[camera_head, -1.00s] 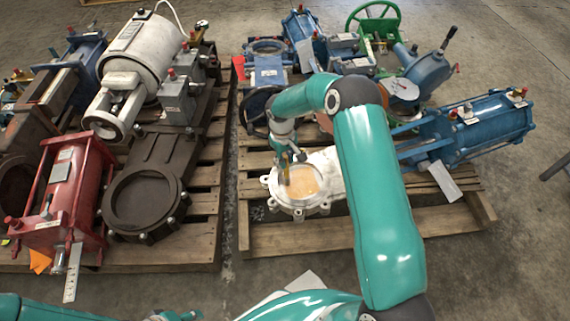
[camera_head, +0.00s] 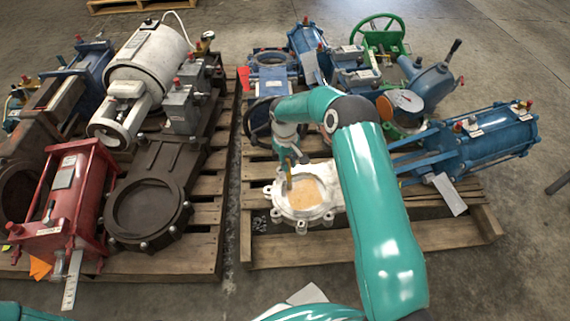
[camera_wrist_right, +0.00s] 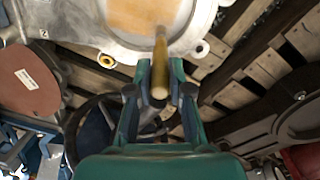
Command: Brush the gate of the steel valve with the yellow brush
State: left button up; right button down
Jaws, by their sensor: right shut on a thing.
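The steel valve (camera_head: 326,211) has a pale round flanged body and lies flat on the right pallet. Its gate (camera_head: 308,196) is a tan-orange disc inside the ring; part of it also shows at the top of the wrist view (camera_wrist_right: 135,14). My right gripper (camera_head: 289,161) is over the far left part of the valve, shut on the yellow brush (camera_head: 289,181). The brush handle (camera_wrist_right: 160,72) points from the jaws toward the gate in the wrist view. The brush tip is over the gate's left side; I cannot tell whether it touches. My left gripper is out of view.
Blue actuators (camera_head: 480,142), a green handwheel (camera_head: 378,36) and a round-faced gauge (camera_head: 407,100) crowd around and behind the valve. Concrete floor is clear at right.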

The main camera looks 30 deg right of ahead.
jog(key=shift+s+d, duration=0.1)
jog(key=shift+d, duration=0.25)
dwell(0.4)
jog(key=shift+r, duration=0.1)
jog(key=shift+a+r+p, duration=0.2)
jog(key=shift+r+p, duration=1.7)
jog(key=shift+r, duration=1.05)
jog(key=shift+a+r+p, duration=0.1)
jog(key=shift+r+p, duration=0.9)
jog(key=shift+r, duration=0.55)
